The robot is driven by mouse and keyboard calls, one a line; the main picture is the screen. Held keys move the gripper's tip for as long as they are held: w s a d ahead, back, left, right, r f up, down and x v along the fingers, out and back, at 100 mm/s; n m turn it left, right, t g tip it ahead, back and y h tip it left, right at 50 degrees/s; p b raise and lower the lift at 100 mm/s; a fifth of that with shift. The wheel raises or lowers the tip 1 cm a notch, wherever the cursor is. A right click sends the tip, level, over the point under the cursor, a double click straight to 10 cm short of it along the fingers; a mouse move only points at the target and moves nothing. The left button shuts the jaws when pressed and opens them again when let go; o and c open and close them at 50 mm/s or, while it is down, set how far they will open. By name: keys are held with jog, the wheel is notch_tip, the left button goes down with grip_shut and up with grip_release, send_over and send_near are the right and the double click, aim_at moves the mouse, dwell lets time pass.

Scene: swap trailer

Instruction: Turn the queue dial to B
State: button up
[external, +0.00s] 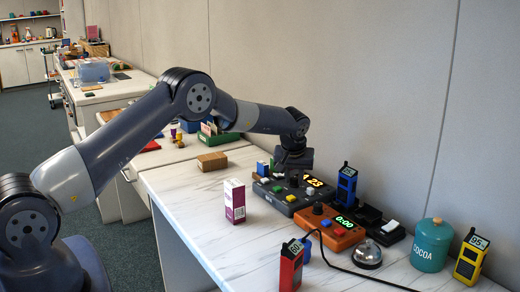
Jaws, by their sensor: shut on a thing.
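The queue box (304,205) is a dark grey console on the white counter, with a lit display (314,182) reading 23 and several coloured buttons. My gripper (293,172) points down over the back middle of this box. It is shut on the queue dial, which is mostly hidden by the jaws. The dial's pointer and its letter marks are too small or covered to read.
An orange timer box (330,236) with a black knob stands in front. A pink and white carton (234,201), a blue meter (346,184), a red meter (291,264), a bell (367,256) and a cocoa tin (431,245) stand around. The counter's front left is clear.

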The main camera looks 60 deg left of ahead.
jog(key=shift+f, duration=0.1)
jog(key=m+t+h+b, duration=0.1)
jog(key=m+b, duration=0.1)
jog(key=m, duration=0.1)
jog(key=shift+a+m+b, duration=0.15)
jog(key=shift+m+b, duration=0.2)
jog(key=shift+m, duration=0.05)
jog(key=m+h+b, duration=0.1)
jog(key=m+h, duration=0.1)
jog(key=m, duration=0.2)
jog(key=shift+a+m+b, duration=0.1)
jog(key=shift+m+b, duration=0.2)
jog(key=shift+m, duration=0.1)
jog(key=o, duration=1)
jog(key=b+v, duration=0.1)
jog(key=v, duration=1)
jog(key=shift+s+a, duration=0.1)
jog(key=shift+s, duration=0.1)
